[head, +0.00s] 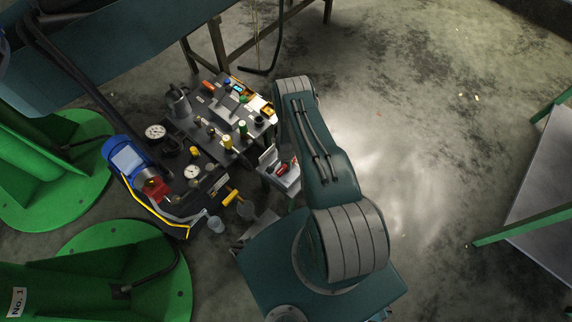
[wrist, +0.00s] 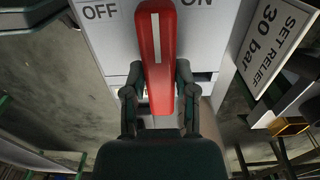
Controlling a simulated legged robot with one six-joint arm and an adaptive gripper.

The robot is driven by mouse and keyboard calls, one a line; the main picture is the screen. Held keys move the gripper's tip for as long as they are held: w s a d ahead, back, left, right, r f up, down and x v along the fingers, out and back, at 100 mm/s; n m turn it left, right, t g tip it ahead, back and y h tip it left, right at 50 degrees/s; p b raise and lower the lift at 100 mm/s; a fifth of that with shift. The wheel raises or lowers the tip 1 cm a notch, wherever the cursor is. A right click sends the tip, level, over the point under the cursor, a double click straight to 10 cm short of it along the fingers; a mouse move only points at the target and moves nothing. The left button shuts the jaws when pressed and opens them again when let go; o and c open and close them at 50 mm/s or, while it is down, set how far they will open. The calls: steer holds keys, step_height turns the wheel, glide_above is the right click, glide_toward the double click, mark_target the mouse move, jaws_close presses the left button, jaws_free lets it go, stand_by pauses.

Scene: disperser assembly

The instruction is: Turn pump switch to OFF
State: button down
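The pump switch is a red handle (wrist: 158,60) with a white line, on a light grey panel (wrist: 110,45) in the wrist view. The handle stands nearly upright in the picture, its top between the OFF label (wrist: 99,11) at left and the partly cut ON label (wrist: 196,3) at right. My gripper (wrist: 160,78) has one finger on each side of the handle; whether both touch it is unclear. In the head view, a small red part (head: 283,168) shows on a grey box (head: 290,182) beside my arm, and my gripper is hidden.
A sign reading "SET RELIEF 30 bar" (wrist: 270,45) is right of the panel in the wrist view. In the head view, a bench with gauges and valves (head: 205,165) stands left of my arm. Green bases (head: 85,180) lie further left.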

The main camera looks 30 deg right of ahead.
stand_by(0.4)
steer(key=n, duration=0.4)
steer(key=shift+n, duration=0.3)
steer(key=n, duration=0.4)
steer(key=shift+n, duration=0.3)
steer(key=n, duration=0.4)
steer(key=shift+s+n, duration=0.1)
steer(key=shift+n, duration=2.3)
steer(key=shift+c, duration=2)
jaws_free()
